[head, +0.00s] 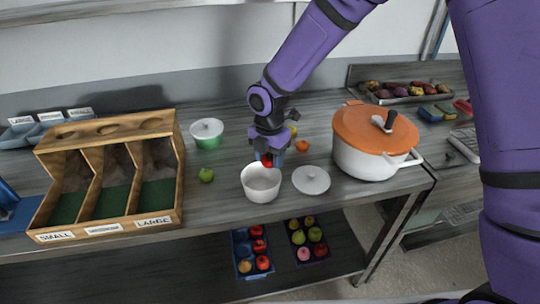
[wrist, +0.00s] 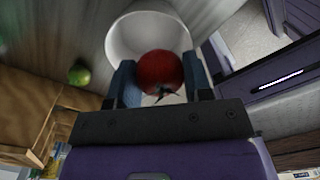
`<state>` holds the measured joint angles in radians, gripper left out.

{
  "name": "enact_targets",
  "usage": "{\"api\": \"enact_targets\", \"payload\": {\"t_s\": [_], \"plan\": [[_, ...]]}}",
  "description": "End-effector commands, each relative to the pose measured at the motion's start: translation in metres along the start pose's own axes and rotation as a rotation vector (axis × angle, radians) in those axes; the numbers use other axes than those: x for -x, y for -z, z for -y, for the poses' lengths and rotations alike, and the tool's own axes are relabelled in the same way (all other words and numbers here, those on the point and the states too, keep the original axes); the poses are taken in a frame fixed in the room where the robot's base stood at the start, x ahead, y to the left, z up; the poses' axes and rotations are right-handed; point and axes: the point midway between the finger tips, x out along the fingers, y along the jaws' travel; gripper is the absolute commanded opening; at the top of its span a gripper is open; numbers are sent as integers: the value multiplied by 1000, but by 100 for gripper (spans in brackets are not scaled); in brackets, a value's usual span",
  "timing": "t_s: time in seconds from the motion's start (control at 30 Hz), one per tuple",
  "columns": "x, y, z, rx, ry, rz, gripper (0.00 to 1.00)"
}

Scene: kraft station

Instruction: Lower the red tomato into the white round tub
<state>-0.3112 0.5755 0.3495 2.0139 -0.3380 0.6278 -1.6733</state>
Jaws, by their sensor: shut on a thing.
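The white round tub (head: 262,185) stands without a lid near the front edge of the counter. My gripper (head: 266,157) points down just behind and above the tub's rim. It is shut on the red tomato (head: 267,161), partly hidden by the fingers in the head view. In the wrist view the tomato (wrist: 160,71) sits between the two blue fingers of my gripper (wrist: 160,84), with the open mouth of the white tub (wrist: 140,28) beyond it. The tomato overlaps the tub's near rim there. I cannot tell its exact height above the tub.
A white lid (head: 311,180) lies right of the tub, and a large orange-lidded pot (head: 372,143) stands farther right. An orange (head: 302,146) lies behind. A wooden sorter (head: 112,180) fills the left.

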Motion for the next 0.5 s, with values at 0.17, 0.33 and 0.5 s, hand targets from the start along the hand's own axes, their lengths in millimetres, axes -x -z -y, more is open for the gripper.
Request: {"api": "enact_targets", "payload": {"t_s": [0.17,0.33,0.5], "plan": [[-8,0,0,0,1,-1,23],[-16,0,0,0,2,-1,23],[-22,0,0,1,1,-1,23]]}}
